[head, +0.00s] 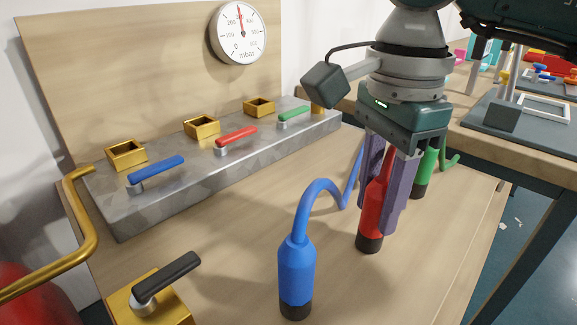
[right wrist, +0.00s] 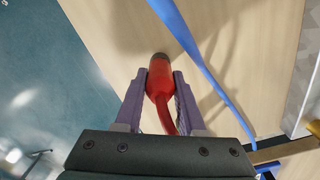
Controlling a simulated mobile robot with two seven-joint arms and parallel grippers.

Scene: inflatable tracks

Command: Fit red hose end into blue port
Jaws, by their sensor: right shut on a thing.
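The red hose end (head: 371,215) is an upright red bottle shape with a black tip. My right gripper (head: 379,200) is shut on it from above, its purple fingers on both sides; whether the tip touches the table I cannot tell. In the right wrist view the red hose end (right wrist: 160,80) sits between the fingertips (right wrist: 161,88). The blue port seems to be the square gold socket (head: 126,154) behind the blue lever (head: 156,170) on the grey manifold (head: 190,193), far left of my gripper. The socket looks empty. My left gripper is not in view.
The blue hose end (head: 296,272) stands upright on the table, its hose arching right. The green hose end (head: 422,178) is behind my gripper. Red (head: 235,138) and green (head: 293,115) levers have their own gold sockets. A black-handled valve (head: 165,280) is at front left.

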